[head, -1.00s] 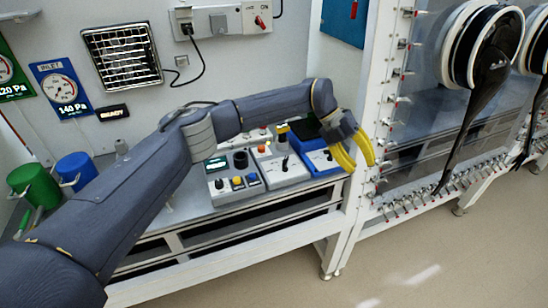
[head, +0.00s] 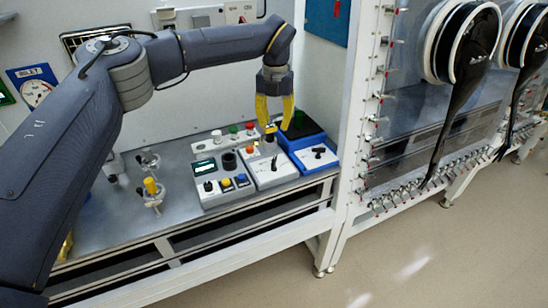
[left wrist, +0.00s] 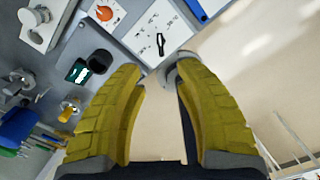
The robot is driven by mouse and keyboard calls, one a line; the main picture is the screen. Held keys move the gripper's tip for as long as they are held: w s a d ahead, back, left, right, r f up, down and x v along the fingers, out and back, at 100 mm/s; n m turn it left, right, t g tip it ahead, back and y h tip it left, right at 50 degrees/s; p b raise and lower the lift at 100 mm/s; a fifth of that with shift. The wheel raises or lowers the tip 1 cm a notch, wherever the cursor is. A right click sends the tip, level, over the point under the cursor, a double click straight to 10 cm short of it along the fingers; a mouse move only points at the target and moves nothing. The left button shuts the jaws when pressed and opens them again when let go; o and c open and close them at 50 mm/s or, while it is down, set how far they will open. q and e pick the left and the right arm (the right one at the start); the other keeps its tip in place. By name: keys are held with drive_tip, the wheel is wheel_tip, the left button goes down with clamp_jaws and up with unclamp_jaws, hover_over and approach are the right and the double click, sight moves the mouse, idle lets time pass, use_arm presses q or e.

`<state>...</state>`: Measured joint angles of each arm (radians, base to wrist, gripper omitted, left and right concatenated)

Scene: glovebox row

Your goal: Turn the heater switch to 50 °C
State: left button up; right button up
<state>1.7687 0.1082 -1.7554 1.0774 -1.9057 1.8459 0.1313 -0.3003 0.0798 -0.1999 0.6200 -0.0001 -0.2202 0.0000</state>
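A white box (head: 285,173) stands on the bench with a black lever switch (head: 275,163) on its sloped front. In the left wrist view the switch (left wrist: 160,43) sits on a white panel with small printed marks, too small to read. A blue-sided box (head: 315,165) to its right carries another black switch (head: 319,151). I cannot tell from labels which is the heater. My left gripper (head: 274,128) points down above and behind the white box, yellow fingers apart and empty. In the left wrist view the switch lies beyond the fingertips. My right gripper is not in view.
A grey control box (head: 228,192) with several knobs stands left of the white box. Small valves (head: 152,190) stand further left on the bench. A row of coloured buttons (head: 233,130) is behind. The bench front edge is clear.

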sight(275, 158)
use_arm(q)
wheel_tip(275, 158, down, 14)
drive_tip(key=shift+r, duration=0.1)
idle(0.5)
drive_tip(key=shift+c, duration=0.4)
clamp_jaws()
